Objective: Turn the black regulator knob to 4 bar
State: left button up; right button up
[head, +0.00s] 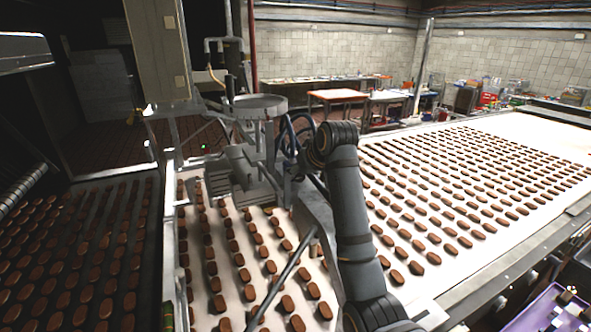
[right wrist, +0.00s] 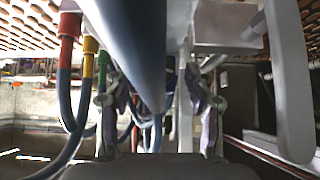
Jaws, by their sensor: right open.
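I cannot make out the black regulator knob in either view. The machine (head: 240,165) over the conveyor, with blue hoses (head: 288,128), stands left of my right arm in the head view. In the right wrist view, my right gripper (right wrist: 158,105) is open, with one finger on each side of the picture's middle. A thick blue-grey cylinder crosses between the camera and the space between the fingers and hides much of it. I cannot tell whether the fingers touch anything. My left gripper is not in view.
Hoses with red (right wrist: 69,27), yellow (right wrist: 90,45) and green fittings hang close beside the left finger in the right wrist view. A white metal frame (right wrist: 288,80) stands at the right. The conveyor (head: 480,165) carries many brown biscuits. A purple crate (head: 545,312) is at lower right.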

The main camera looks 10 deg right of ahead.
jog(key=shift+w+f, duration=0.15)
jog(key=shift+f, duration=0.1)
jog(key=shift+d, duration=0.1)
jog(key=shift+s+r, duration=0.1)
jog(key=shift+s, duration=0.15)
jog(key=c, duration=0.4)
grip_shut()
jog(key=shift+w+d+m+y, duration=0.1)
jog(key=shift+d+m+y, duration=0.15)
jog(key=shift+m+y, duration=0.45)
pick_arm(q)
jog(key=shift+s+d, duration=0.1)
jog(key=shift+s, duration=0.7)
pick_arm(e)
jog(key=shift+y, duration=0.9)
jog(key=shift+o, duration=2)
grip_release()
jog(key=shift+w, duration=0.1)
